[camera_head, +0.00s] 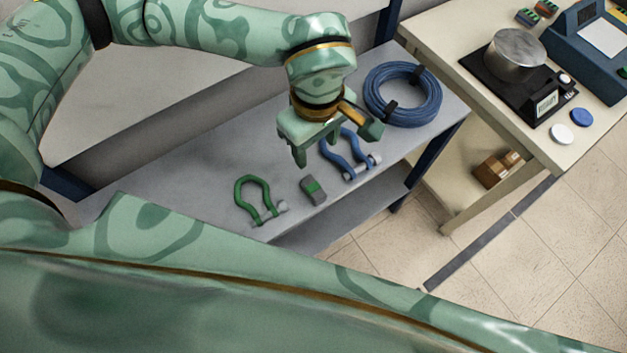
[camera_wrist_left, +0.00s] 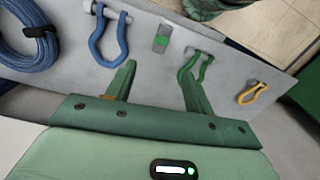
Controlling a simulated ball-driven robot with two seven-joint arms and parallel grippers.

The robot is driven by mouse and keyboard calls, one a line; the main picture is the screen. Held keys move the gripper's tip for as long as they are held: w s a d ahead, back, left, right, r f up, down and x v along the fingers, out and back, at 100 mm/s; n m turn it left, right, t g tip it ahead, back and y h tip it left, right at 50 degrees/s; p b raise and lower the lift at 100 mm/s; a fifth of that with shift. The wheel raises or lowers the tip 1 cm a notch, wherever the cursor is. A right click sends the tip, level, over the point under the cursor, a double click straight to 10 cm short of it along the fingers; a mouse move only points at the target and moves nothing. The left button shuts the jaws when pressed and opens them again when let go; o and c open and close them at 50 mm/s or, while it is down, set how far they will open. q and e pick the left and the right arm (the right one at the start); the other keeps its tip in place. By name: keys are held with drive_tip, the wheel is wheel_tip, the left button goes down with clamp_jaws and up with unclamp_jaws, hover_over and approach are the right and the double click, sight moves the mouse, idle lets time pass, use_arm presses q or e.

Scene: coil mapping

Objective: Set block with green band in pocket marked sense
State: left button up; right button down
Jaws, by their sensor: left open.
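The small grey block with a green band (camera_head: 313,190) lies on the grey shelf top (camera_head: 215,160), between a green shackle and a blue shackle. It also shows in the left wrist view (camera_wrist_left: 162,41), beyond and between my fingertips. My left gripper (camera_head: 318,156) is open and empty, above the shelf and a little behind the block in the head view. In the left wrist view its two fingers (camera_wrist_left: 157,74) are spread apart, with nothing between them. I cannot make out a pocket marked sense in either view. My right gripper is not in view.
The green shackle (camera_head: 254,203) and blue shackle (camera_head: 348,158) flank the block closely. A blue cable coil (camera_head: 431,105) lies at the shelf's right end. A yellow shackle (camera_wrist_left: 251,93) shows in the wrist view. A cream table holds a scale (camera_head: 475,72) and a blue instrument (camera_head: 595,75).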

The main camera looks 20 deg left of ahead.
use_arm(q)
drive_tip(key=m, duration=0.1)
drive_tip(key=b, duration=0.8)
hover_over(314, 187)
wheel_tip(314, 187, down, 11)
drive_tip(key=shift+w+d+f, duration=0.1)
drive_tip(key=shift+w, duration=0.05)
drive_tip(key=f+b, duration=0.1)
drive_tip(key=f, duration=0.1)
drive_tip(key=f+b, duration=0.2)
drive_tip(key=shift+s+f, duration=0.2)
drive_tip(key=shift+f, duration=0.05)
drive_tip(key=shift+w+f+b, duration=0.1)
drive_tip(key=shift+f+b, duration=0.2)
drive_tip(key=shift+f, duration=0.1)
drive_tip(key=shift+r, duration=0.1)
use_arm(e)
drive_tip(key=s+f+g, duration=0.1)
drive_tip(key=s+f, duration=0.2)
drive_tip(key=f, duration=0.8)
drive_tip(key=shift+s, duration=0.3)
use_arm(q)
clamp_jaws()
